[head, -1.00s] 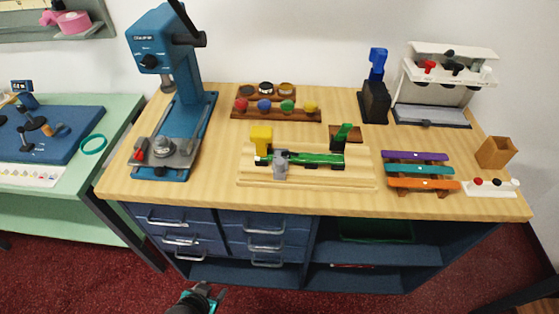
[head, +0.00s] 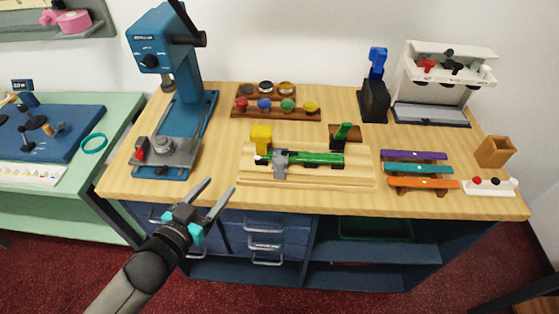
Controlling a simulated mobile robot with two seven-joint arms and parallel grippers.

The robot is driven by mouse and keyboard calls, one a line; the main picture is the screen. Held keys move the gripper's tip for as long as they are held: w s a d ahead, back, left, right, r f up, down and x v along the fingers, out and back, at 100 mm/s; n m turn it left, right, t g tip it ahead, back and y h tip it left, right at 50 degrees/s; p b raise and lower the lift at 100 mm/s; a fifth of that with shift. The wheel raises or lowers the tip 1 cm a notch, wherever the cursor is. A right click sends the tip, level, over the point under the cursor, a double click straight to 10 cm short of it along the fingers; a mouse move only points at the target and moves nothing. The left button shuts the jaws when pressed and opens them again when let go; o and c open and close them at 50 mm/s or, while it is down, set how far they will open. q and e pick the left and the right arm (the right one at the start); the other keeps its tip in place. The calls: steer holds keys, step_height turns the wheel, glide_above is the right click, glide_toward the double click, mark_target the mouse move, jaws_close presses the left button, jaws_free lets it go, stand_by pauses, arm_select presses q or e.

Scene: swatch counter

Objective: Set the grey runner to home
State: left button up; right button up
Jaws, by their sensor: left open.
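The grey runner (head: 280,164) sits on a green rail (head: 318,158) mounted on a pale wooden base (head: 300,178) in the middle of the counter. The runner is near the rail's left end, right beside a yellow block (head: 261,138). A dark green upright piece (head: 342,134) stands toward the rail's right end. Which spot is home cannot be told from here. My left gripper (head: 219,190) is open and empty, its fingers over the counter's front edge, to the left of and nearer than the wooden base. My right gripper is not in view.
A blue press (head: 163,50) stands at the left of the counter. A rack of coloured knobs (head: 276,108) lies behind the rail. Bare wood lies between press and rail.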

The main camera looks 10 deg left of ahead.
mark_target(275, 166)
arm_select(q)
steer(key=s+d+r+m+g+h, duration=0.25)
steer(key=m+h, duration=0.25)
steer(key=h, duration=0.3)
steer(key=shift+t, duration=0.55)
steer(key=x, duration=1)
steer(key=b+x, duration=0.1)
steer(key=x, duration=0.4)
steer(key=shift+s+d+f, duration=0.25)
steer(key=shift+d+f, duration=0.1)
steer(key=shift+c, duration=0.3)
jaws_close()
